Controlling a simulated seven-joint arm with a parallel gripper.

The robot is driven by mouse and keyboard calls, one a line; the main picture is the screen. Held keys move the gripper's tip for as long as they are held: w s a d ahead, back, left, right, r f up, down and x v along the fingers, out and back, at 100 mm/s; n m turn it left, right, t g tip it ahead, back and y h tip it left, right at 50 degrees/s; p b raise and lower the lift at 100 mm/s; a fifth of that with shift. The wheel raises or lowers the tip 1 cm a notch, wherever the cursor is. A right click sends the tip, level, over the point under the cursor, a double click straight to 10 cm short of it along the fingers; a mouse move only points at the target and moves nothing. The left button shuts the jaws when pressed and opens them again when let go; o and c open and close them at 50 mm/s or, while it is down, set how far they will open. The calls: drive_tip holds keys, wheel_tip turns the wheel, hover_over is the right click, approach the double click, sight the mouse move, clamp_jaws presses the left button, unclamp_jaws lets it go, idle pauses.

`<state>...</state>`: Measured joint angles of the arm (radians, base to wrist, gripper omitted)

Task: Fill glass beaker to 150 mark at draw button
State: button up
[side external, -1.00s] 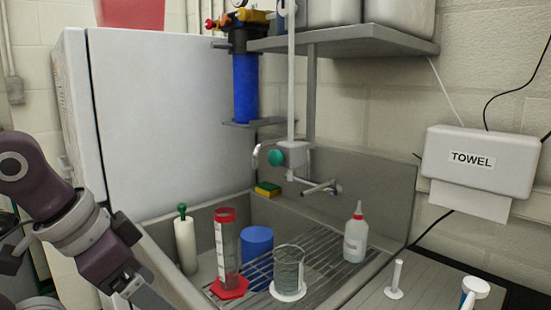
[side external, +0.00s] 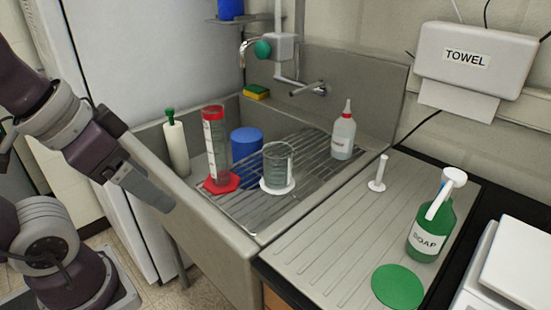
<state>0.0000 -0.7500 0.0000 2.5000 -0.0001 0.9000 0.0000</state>
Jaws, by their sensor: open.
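The glass beaker (side external: 279,160) stands upright on a round white base on the wire rack in the sink. I cannot make out its marks or any water in it. The green round button (side external: 263,48) is on a pale dispenser head (side external: 282,46) above the back of the sink, with a curved spout beside it. My gripper (side external: 160,199) is open and empty at the left, outside the sink's near left wall and well apart from the beaker. Its fingers overlap in this view.
A red-capped cylinder on a red base (side external: 216,150), a blue container (side external: 246,143) and a wash bottle (side external: 344,135) stand around the beaker. A white bottle (side external: 176,150) is at left. The drainboard (side external: 320,240) holds a soap bottle (side external: 431,230) and a green disc (side external: 397,287).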

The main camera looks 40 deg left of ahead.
drive_tip(key=c, duration=0.4)
drive_tip(key=shift+w+r, duration=0.2)
drive_tip(key=shift+r, duration=0.1)
drive_tip(key=shift+c, duration=1.4)
drive_tip(key=w+r+n, duration=0.1)
drive_tip(key=w+r, duration=0.1)
drive_tip(key=r, duration=0.1)
drive_tip(key=w+r+n+y, duration=0.1)
drive_tip(key=w+r+n, duration=0.1)
drive_tip(key=r, duration=0.1)
drive_tip(key=w+a+r+n, duration=0.1)
drive_tip(key=w+r+n, duration=0.1)
drive_tip(key=r, duration=0.1)
drive_tip(key=shift+w+r+y, duration=0.1)
drive_tip(key=shift+w+y, duration=0.05)
drive_tip(key=shift+y, duration=0.25)
clamp_jaws()
drive_tip(key=w+r+n+y, duration=0.2)
drive_tip(key=w+r+n, duration=0.7)
drive_tip(key=r+n, duration=0.2)
drive_tip(key=shift+d+r+n+y, duration=0.25)
drive_tip(key=shift+d+n+y, duration=0.1)
drive_tip(key=shift+n+y, duration=0.05)
drive_tip(key=shift+w, duration=0.1)
